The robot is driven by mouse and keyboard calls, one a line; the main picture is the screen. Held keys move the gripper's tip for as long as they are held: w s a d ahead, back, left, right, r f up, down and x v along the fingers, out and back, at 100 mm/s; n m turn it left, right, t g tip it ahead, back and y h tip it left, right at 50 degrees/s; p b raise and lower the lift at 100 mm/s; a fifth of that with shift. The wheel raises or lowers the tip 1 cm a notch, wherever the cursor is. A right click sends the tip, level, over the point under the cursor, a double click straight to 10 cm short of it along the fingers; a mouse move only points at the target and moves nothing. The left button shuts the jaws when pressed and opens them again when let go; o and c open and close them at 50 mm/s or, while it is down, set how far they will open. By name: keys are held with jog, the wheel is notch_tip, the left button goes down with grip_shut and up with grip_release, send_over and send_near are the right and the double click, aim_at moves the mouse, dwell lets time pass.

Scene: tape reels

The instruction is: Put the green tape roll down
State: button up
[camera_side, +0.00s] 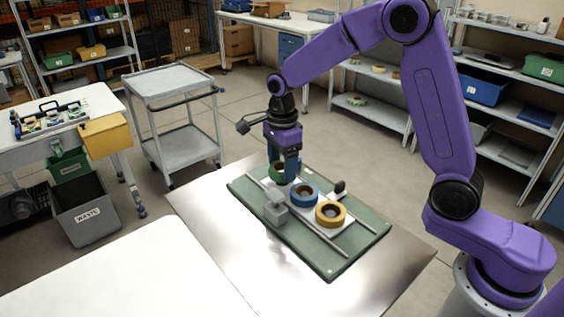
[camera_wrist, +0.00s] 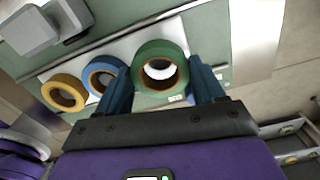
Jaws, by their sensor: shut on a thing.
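The green tape roll (camera_wrist: 160,50) is between the two fingers of my gripper (camera_wrist: 163,92) in the wrist view, and the gripper is shut on it. In the side view the green roll (camera_side: 277,172) shows partly behind the fingers of my gripper (camera_side: 284,170), at the far left end of the row of rolls. A blue tape roll (camera_side: 305,194) and a yellow tape roll (camera_side: 330,214) lie flat on a pale strip on the green board (camera_side: 340,262). I cannot tell whether the green roll touches the strip.
A grey block-like fixture (camera_side: 275,207) stands on the board in front of the rolls. A small dark knob (camera_side: 340,187) is behind the blue roll. Thin rails run along the board. The metal table (camera_side: 205,205) around the board is clear.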

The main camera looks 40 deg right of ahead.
jog(key=shift+f, duration=0.55)
jog(key=o, duration=1)
jog(key=shift+s, duration=0.1)
notch_tip(320, 180, up, 13)
jog(key=s+d+f+n, duration=0.2)
jog(key=s+n, duration=0.8)
jog(key=n, duration=0.1)
jog(key=s+d+f+n, duration=0.1)
jog(key=s+f+n, duration=0.2)
jog(key=s+n, duration=0.7)
jog(key=s+d+f+n, duration=0.2)
jog(key=s+n, duration=0.9)
jog(key=s, duration=0.1)
jog(key=shift+d+f+n, duration=0.2)
jog(key=shift+d+n, duration=0.1)
